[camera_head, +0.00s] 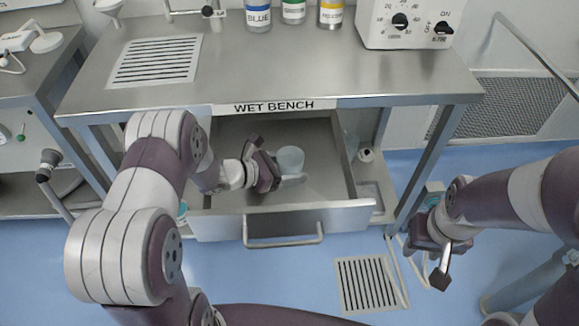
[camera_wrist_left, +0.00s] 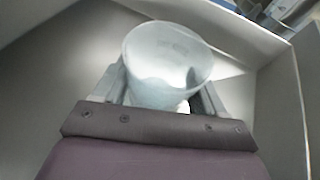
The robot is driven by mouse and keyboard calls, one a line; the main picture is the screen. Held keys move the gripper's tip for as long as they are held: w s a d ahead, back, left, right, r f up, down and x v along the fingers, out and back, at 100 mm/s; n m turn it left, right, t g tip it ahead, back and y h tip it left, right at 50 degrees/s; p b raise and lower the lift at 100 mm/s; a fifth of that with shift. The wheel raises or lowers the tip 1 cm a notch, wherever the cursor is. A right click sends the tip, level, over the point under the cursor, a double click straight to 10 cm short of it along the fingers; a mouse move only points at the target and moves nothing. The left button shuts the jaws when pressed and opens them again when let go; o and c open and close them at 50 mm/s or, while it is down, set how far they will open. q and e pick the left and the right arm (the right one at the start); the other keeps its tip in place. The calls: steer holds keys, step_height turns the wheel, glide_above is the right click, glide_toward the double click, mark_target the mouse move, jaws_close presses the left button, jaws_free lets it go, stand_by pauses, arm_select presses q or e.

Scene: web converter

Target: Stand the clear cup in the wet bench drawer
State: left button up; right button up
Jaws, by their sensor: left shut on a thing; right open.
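The clear cup (camera_head: 291,159) is translucent and pale, and in the head view it is inside the open wet bench drawer (camera_head: 345,217). My left gripper (camera_head: 287,174) reaches into the drawer and is shut on the cup. In the left wrist view the cup (camera_wrist_left: 165,62) sits between the fingers of the left gripper (camera_wrist_left: 160,95), its rim open and tilted toward the camera. I cannot tell whether its base touches the drawer floor. My right gripper (camera_head: 432,262) is open and empty, to the right of the drawer above the floor.
The wet bench top (camera_head: 300,75) overhangs the drawer's back. Bottles (camera_head: 293,10) and a control box (camera_head: 411,24) stand on it. The drawer floor around the cup looks bare. A bench leg (camera_head: 437,165) stands right of the drawer, and a floor grate (camera_head: 367,284) lies in front.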

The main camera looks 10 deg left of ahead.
arm_select(q)
steer(key=shift+f, duration=0.2)
steer(key=o, duration=1.2)
steer(key=shift+o, duration=0.2)
steer(key=shift+r, duration=0.1)
steer(key=shift+r, duration=0.25)
steer(key=p+v, duration=0.1)
steer(key=v, duration=1.1)
